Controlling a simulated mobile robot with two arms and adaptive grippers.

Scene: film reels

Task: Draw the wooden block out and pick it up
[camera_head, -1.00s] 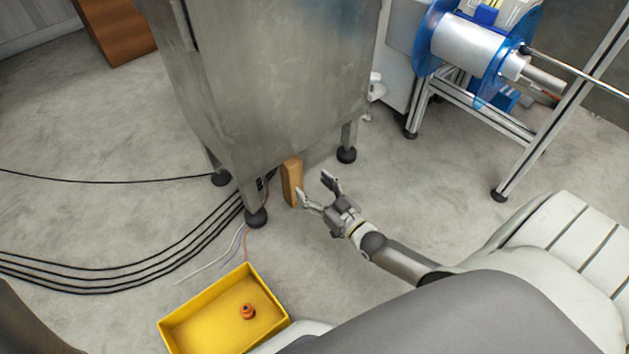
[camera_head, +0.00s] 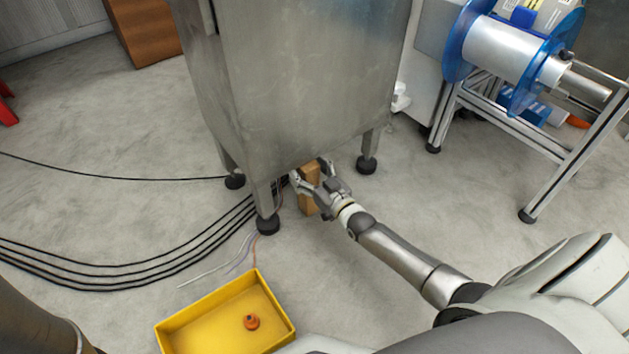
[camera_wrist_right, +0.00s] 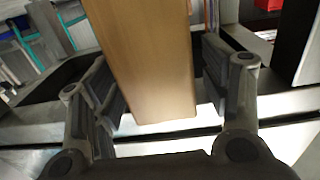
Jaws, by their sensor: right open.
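The wooden block (camera_head: 309,190) stands on the floor at the front edge of the metal cabinet (camera_head: 300,90), partly beneath it. My right gripper (camera_head: 312,178) is open at the block, with a finger on either side of it. My left gripper is not in view.
A yellow bin (camera_head: 175,333) with an orange part (camera_head: 251,321) in it stands on the floor at front left. Black cables (camera_head: 130,268) run under the cabinet near its foot (camera_head: 267,224). A metal frame with a blue reel (camera_head: 470,45) stands at right. Open floor lies right of the block.

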